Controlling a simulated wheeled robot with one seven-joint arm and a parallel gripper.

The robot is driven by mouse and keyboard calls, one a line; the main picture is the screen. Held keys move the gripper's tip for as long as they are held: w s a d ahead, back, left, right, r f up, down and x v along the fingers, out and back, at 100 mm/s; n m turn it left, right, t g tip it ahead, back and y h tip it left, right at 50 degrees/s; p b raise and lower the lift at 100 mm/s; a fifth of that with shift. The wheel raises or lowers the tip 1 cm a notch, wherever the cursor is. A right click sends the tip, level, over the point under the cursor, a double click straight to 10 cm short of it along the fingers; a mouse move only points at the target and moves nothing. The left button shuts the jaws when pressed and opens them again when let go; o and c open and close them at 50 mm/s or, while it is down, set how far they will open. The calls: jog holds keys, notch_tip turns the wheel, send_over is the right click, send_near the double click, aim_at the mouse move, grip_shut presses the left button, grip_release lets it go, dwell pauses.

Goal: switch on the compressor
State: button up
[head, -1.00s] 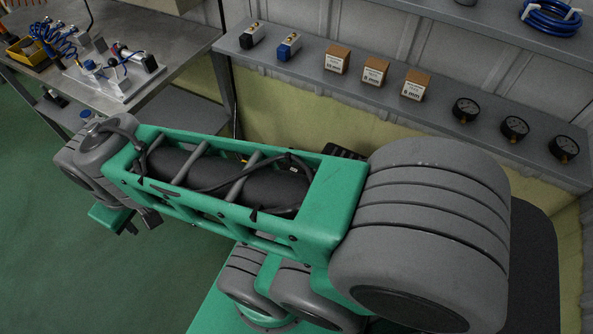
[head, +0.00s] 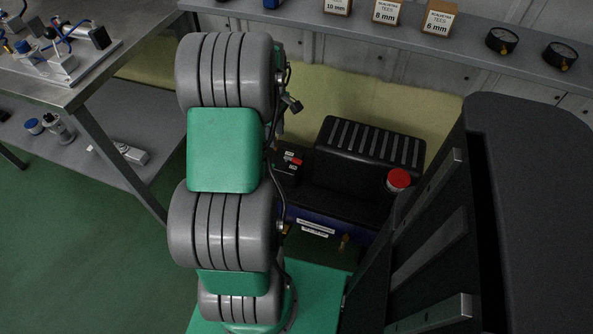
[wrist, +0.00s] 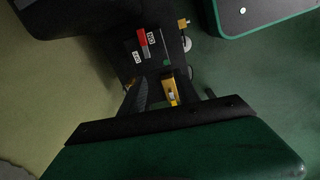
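The compressor (head: 368,150) is a black ribbed housing with a blue lower part, standing on the floor below the wall shelf. A black switch box (head: 288,164) with a small red switch (head: 296,160) sits at its left end, close to my arm. The wrist view shows the red switch (wrist: 142,37) between white labels on a dark face; its position is too small to tell.
A red round cap (head: 398,179) is on the compressor's right side. A metal workbench (head: 140,50) with a lower shelf stands at the left. The wall shelf (head: 465,60) with boxes and gauges runs above. Green floor (head: 80,240) is clear at the lower left.

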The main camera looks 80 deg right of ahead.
send_over(297, 160)
notch_tip(297, 160, down, 4)
jog(key=shift+f+b, duration=0.25)
jog(key=shift+b, duration=0.05)
notch_tip(297, 160, down, 7)
jog(key=shift+f+b, duration=0.2)
jog(key=shift+b, duration=0.5)
grip_shut()
